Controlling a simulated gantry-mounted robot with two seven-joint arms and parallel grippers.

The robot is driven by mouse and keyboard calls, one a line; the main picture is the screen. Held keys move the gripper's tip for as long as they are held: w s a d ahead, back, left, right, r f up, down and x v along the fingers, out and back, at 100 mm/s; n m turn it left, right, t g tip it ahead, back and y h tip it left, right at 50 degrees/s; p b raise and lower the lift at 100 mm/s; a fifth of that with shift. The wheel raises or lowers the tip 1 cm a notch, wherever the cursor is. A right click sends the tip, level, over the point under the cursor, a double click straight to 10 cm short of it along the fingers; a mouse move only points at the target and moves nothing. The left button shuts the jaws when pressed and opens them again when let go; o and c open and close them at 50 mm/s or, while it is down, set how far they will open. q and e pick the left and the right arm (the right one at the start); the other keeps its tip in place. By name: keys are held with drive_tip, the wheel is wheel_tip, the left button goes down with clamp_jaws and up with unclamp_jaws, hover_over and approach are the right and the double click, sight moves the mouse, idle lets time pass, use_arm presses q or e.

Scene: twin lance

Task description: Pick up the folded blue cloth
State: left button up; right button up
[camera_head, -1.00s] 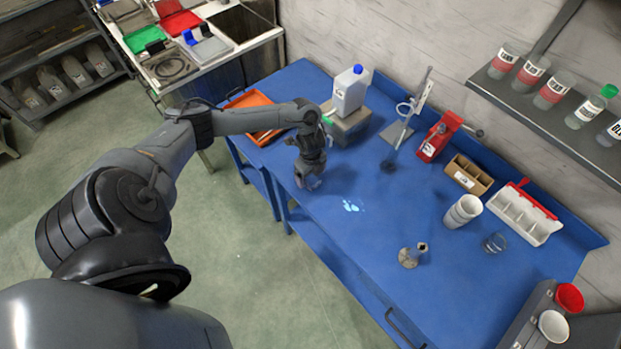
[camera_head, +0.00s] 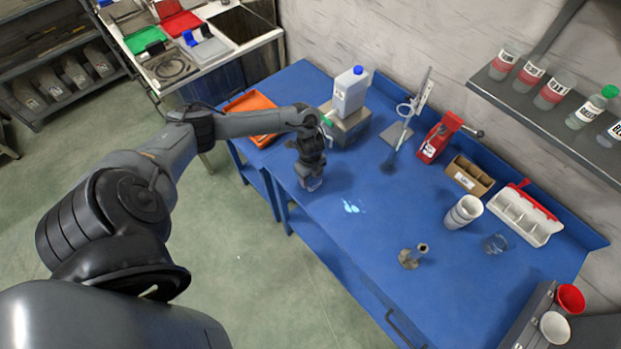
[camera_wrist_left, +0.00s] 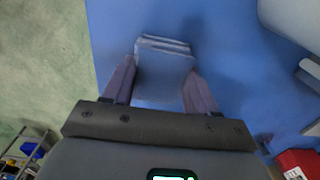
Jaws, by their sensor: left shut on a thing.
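The folded cloth (camera_wrist_left: 163,72) shows in the left wrist view as a pale grey-blue stack of layers between the two fingers. My left gripper (camera_head: 312,182) is shut on it, with one finger on each side. In the head view the gripper points down over the left part of the blue table (camera_head: 380,230), and only a small pale bit of cloth shows beneath it. I cannot tell whether the cloth touches the table. My right gripper is not in view.
A light-blue wet patch (camera_head: 351,206) lies just right of the gripper. A white jug (camera_head: 350,92) stands on a grey box (camera_head: 347,124) behind. An orange tray (camera_head: 250,107) is at the back left. A small metal stand (camera_head: 409,258) is at front right.

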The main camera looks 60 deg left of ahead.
sight(312, 178)
use_arm(q)
drive_tip(key=shift+r, duration=0.45)
drive_tip(key=r, duration=0.3)
drive_tip(key=shift+w+d+r, duration=0.15)
drive_tip(key=shift+d+r, duration=0.1)
drive_tip(key=shift+d, duration=0.1)
drive_tip(key=w+d+r+p, duration=0.3)
drive_tip(key=w+d+r, duration=0.2)
drive_tip(key=d, duration=0.4)
drive_tip(key=shift+w+d+r, duration=0.15)
drive_tip(key=shift+d+r, duration=0.15)
drive_tip(key=shift+r, duration=0.45)
